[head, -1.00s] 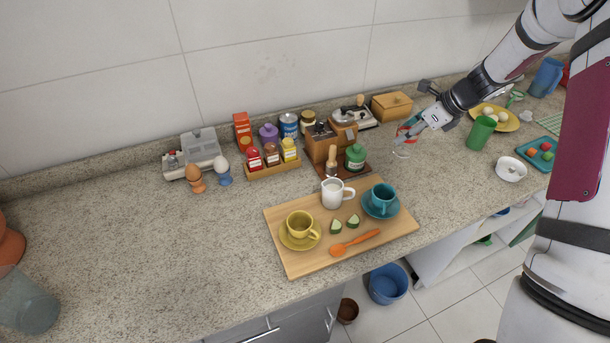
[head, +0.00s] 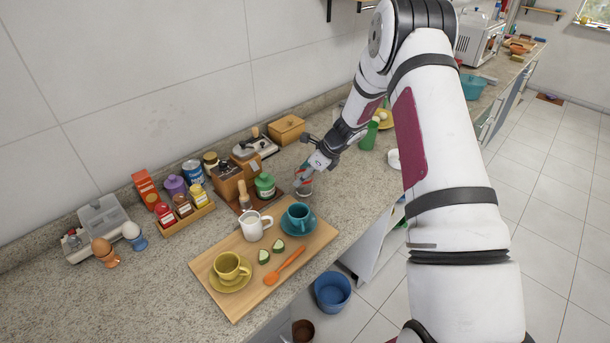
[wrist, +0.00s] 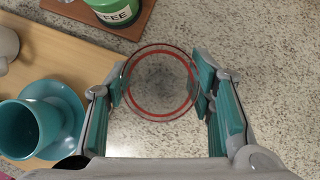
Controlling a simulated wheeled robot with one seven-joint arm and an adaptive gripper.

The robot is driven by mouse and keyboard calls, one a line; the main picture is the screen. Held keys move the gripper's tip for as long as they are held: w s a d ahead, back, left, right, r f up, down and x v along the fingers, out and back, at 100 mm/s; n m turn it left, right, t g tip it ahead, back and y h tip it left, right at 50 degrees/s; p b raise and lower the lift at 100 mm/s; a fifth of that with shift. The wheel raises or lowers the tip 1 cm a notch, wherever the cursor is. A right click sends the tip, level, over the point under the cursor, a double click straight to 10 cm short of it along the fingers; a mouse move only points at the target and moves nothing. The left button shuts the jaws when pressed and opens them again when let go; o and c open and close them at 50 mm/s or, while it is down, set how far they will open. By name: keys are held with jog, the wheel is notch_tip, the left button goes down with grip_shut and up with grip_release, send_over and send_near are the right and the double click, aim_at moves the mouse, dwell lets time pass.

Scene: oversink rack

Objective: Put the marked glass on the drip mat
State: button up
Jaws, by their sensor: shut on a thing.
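The marked glass (wrist: 158,113) is clear with a red ring. In the wrist view I look down into it, between the two teal-lined fingers of my gripper (wrist: 160,85), which is shut on its sides. In the head view my gripper (head: 308,172) and the glass (head: 305,188) are just right of the green-lidded coffee jar, behind the teal cup. The glass looks upright over bare counter; I cannot tell whether it touches the counter. I cannot make out the drip mat in either current view.
A wooden board (head: 215,281) holds a yellow cup, white jug, teal cup (head: 298,217), cucumber pieces and an orange spoon. The green jar (head: 265,187) stands close to the glass. A green tumbler (head: 368,136) is farther along. Bare counter lies right of the glass.

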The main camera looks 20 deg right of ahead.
jog(key=shift+f, duration=0.2)
jog(key=shift+f, duration=0.1)
jog(key=o, duration=1.3)
jog(key=shift+c, duration=0.2)
